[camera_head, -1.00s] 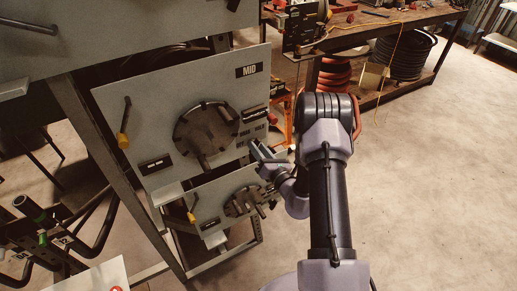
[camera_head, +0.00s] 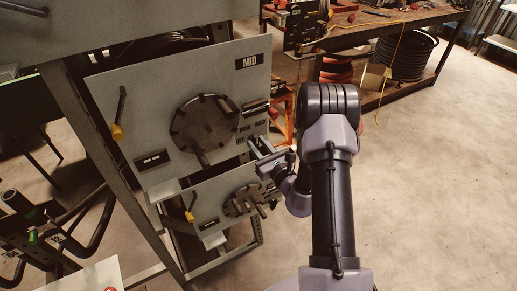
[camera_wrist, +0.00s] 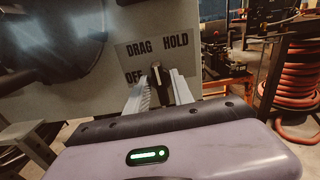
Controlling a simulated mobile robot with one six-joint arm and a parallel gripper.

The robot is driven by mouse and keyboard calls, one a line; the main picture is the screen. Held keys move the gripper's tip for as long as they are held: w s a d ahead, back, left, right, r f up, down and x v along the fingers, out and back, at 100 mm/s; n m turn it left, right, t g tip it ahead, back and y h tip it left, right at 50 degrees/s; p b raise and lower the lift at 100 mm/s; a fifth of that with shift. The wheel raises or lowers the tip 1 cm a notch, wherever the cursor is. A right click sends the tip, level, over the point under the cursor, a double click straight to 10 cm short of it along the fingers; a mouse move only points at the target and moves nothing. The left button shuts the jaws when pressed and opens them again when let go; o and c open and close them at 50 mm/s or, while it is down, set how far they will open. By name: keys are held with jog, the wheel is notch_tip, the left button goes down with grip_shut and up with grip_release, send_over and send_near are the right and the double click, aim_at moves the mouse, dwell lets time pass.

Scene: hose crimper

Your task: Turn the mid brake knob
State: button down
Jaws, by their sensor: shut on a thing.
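The mid brake knob (camera_wrist: 158,71) is a small dark knob on the grey panel, with the words DRAG, HOLD and OFF around it in the wrist view. My gripper (camera_wrist: 161,82) is shut on it, one ribbed pale finger on each side. The panel (camera_head: 160,105) marked MID carries a large dark round reel hub (camera_head: 203,124) left of my gripper. In the head view my gripper (camera_head: 260,150) is at the panel's lower right edge, and the knob is hidden there. I cannot tell which word the knob points to.
A yellow-handled lever (camera_head: 117,130) is on the panel's left. A lower panel (camera_head: 210,200) with a smaller hub sits below my gripper. A workbench (camera_head: 385,28) with hose coils (camera_head: 405,57) stands behind. The floor at right is clear.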

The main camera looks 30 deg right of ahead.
jog(key=n+b, duration=0.1)
jog(key=n, duration=0.1)
jog(key=n+b, duration=0.2)
jog(key=n, duration=0.1)
jog(key=shift+a+f+b, duration=0.15)
jog(key=shift+b, duration=0.15)
jog(key=shift+n, duration=0.3)
jog(key=c, duration=1.4)
grip_release()
jog(key=shift+c, duration=0.2)
jog(key=s+p, duration=0.3)
jog(key=s, duration=1.4)
jog(key=shift+s+d, duration=0.3)
